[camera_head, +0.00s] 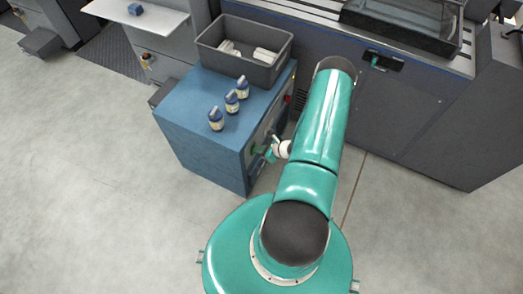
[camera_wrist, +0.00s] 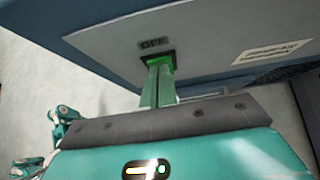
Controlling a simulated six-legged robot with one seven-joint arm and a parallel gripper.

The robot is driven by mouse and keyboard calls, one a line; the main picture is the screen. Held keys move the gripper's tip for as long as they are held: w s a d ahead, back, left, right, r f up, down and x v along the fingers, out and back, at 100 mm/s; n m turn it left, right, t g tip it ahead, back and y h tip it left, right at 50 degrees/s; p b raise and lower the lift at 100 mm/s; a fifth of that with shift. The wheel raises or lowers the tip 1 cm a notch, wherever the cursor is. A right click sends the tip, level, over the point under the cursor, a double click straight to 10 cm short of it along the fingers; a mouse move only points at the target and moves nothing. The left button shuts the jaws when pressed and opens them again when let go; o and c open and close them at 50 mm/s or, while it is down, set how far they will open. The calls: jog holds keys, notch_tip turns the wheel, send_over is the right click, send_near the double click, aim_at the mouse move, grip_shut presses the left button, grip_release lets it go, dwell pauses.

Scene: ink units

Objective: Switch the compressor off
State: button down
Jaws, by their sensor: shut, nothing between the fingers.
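The compressor appears to be the blue cabinet (camera_head: 198,152), with its control side facing my arm. In the wrist view a small dark-framed, green-lit switch (camera_wrist: 168,58) sits on its panel (camera_wrist: 205,55) under a label reading OFF (camera_wrist: 152,43). My gripper (camera_wrist: 158,72) is shut and empty, its two green fingers together with tips at the lit switch. The tips cover part of the switch; I cannot tell whether they touch or press it. In the head view my gripper (camera_head: 270,152) is beside the cabinet's control side, partly hidden by my arm.
On the cabinet top stand three blue-capped bottles (camera_head: 231,101) and a grey bin (camera_head: 242,54) holding white items. A large dark machine (camera_head: 400,110) stands behind my arm on the right. A white shelf (camera_head: 140,15) is at the upper left.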

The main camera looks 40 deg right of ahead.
jog(key=shift+r, duration=0.1)
jog(key=shift+r, duration=0.7)
